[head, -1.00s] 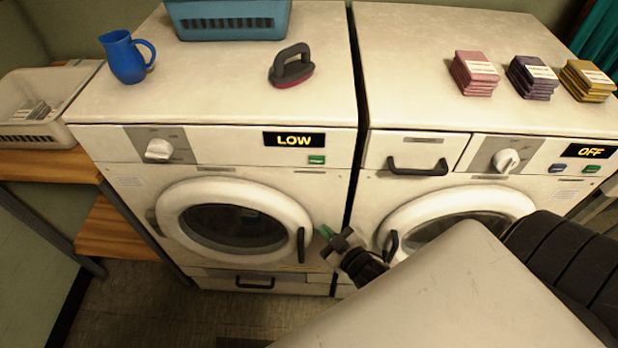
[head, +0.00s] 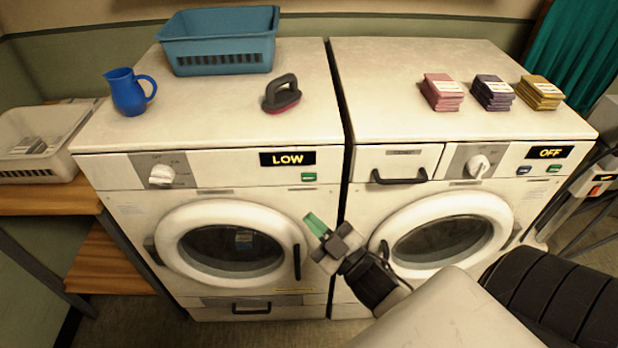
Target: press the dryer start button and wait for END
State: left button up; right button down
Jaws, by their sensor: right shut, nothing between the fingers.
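The left machine (head: 120,195) has a round door, a white dial (head: 161,174) and a display (head: 288,158) reading LOW. With no drawer beside its dial, it looks like the dryer. A small green button (head: 309,176) sits just under the display. My right gripper (head: 314,225), with green fingertips, is shut and empty. It is in front of the machine, below the button and right of the door, apart from the button in the picture. My left gripper is not in view.
The right machine (head: 560,190) has a drawer, a dial, a display (head: 550,152) reading OFF and two buttons. A white basket (head: 35,145) stands left.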

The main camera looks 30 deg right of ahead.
aim_at(309, 177)
jog(key=w+d+b, duration=0.1)
jog(key=w+d, duration=0.3)
jog(key=w, duration=0.3)
jog(key=shift+w+d+b, duration=0.25)
jog(key=shift+d+b, duration=0.05)
jog(key=shift+w, duration=0.15)
dwell(1.9)
jog(key=shift+w+d, duration=0.2)
jog(key=shift+w+d, duration=0.2)
jog(key=shift+w, duration=0.1)
dwell(0.8)
jog(key=shift+s+a, duration=0.1)
jog(key=shift+s+a+p, duration=0.3)
jog(key=shift+s+p, duration=0.1)
jog(key=shift+s, duration=0.2)
